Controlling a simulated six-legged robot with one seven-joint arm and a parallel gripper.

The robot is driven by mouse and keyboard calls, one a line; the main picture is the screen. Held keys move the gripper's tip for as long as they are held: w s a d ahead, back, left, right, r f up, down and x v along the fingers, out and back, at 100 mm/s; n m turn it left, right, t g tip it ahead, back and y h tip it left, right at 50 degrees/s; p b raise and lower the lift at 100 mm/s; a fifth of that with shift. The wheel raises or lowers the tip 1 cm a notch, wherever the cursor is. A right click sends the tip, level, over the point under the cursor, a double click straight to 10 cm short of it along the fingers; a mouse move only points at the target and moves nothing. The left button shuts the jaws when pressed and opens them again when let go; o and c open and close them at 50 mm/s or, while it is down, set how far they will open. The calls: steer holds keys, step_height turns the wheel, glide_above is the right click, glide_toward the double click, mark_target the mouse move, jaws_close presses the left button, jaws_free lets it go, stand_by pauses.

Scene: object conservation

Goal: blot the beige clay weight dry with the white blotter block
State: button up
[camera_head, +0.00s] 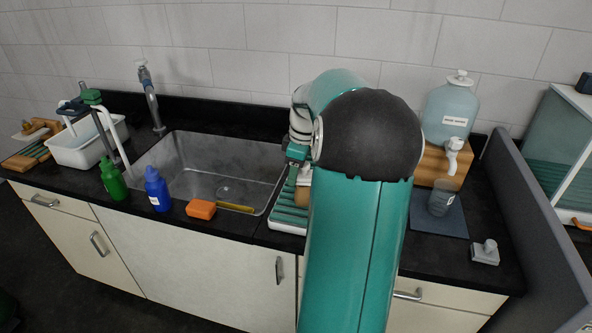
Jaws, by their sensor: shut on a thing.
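The beige clay weight (303,178) shows as a small tan shape at the green ribbed rack, mostly hidden behind my arm. My gripper (299,164) points down over the rack and is shut on the weight. My arm hides most of the fingers, and whether the weight touches the rack is not clear. The white blotter block (485,253), pale grey-white with a knob on top, sits on the counter at the far right, apart from my gripper.
The green rack (286,214) lies right of the metal sink (215,170). An orange sponge (201,209), blue bottle (157,190) and green bottle (112,180) line the sink's front. A water dispenser (449,112) and cup (441,198) stand right; a grey partition (530,190) bounds the counter.

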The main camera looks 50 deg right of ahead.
steer(key=shift+f, duration=0.55)
stand_by(0.9)
steer(key=shift+r, duration=3.55)
steer(key=shift+s, duration=0.1)
